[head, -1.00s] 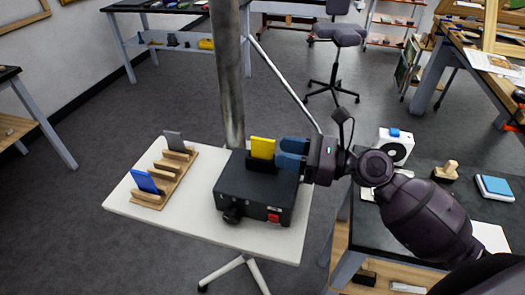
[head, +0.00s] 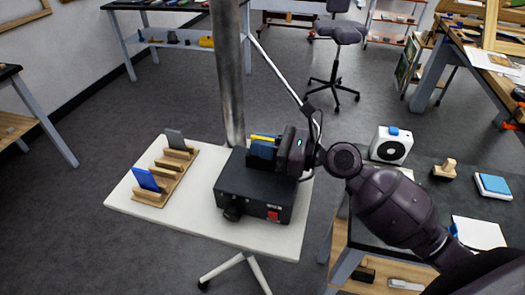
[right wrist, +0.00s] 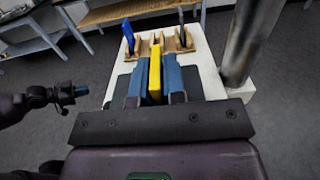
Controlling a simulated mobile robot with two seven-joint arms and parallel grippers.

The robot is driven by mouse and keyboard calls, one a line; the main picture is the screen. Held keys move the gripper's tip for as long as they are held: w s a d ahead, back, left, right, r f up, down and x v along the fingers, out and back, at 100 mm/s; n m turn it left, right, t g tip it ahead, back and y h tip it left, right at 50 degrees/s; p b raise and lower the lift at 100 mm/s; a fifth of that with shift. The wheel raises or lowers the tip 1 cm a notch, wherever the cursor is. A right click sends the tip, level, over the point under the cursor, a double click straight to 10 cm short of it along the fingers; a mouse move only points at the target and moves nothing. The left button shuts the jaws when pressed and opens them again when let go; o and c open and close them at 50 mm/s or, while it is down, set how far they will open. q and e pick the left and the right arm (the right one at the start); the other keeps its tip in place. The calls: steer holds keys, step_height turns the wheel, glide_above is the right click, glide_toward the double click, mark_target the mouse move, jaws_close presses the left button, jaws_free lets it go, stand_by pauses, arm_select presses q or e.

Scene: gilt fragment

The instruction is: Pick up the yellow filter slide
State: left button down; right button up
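The yellow filter slide (head: 262,138) stands upright at the top of a black box (head: 240,189) with a knob and a red patch. In the head view the near finger hides most of it. My right gripper (head: 264,148) reaches it from the right. In the right wrist view the yellow slide (right wrist: 155,72) is between the two blue fingers (right wrist: 155,85), which lie close against both its sides with no clear gap. My left gripper (right wrist: 76,91) shows small at the left of the right wrist view, away from the slide; its opening is unclear.
A wooden rack (head: 167,178) on the white table (head: 190,222) holds a blue slide (head: 145,179) and a grey slide (head: 174,139). A metal post (head: 228,80) rises close behind the box. A dark bench (head: 400,220) with a white device (head: 391,145) stands at right.

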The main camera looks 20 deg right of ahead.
jaws_close()
steer(key=shift+r, duration=0.1)
